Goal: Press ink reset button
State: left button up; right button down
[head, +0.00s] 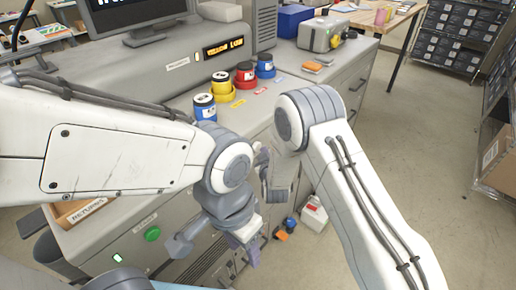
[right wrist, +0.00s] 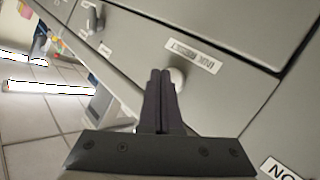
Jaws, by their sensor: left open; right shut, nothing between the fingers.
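In the right wrist view, a pale round button (right wrist: 178,77) sits on a grey panel beside a white label (right wrist: 193,57) reading INK RESET, seen upside down. My right gripper (right wrist: 161,73) is shut and empty. Its fingertips appear right beside the button and overlap its left edge in the picture; I cannot tell whether they touch. In the head view the right gripper is mostly hidden behind my arms, and I cannot make out the ink reset button there. My left gripper (head: 243,240) is open and empty, low in front of the cabinet.
A grey cabinet (head: 345,85) carries several ink pots, a monitor (head: 135,15), a YELLOW LOW display (head: 223,47) and a grey device (head: 323,34). A green button (head: 152,234) is on its front. A small red-and-white box (head: 314,215) stands low. Open floor lies at right.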

jog(key=shift+w+a, duration=0.45)
jog(key=shift+a, duration=0.1)
dwell(1.0)
jog(key=shift+s+d, duration=0.6)
jog(key=shift+d, duration=0.2)
jog(key=s+d, duration=0.1)
jog(key=d, duration=0.1)
jog(key=s+d, duration=0.2)
jog(key=shift+b, duration=0.4)
jog(key=shift+r, duration=0.1)
dwell(0.6)
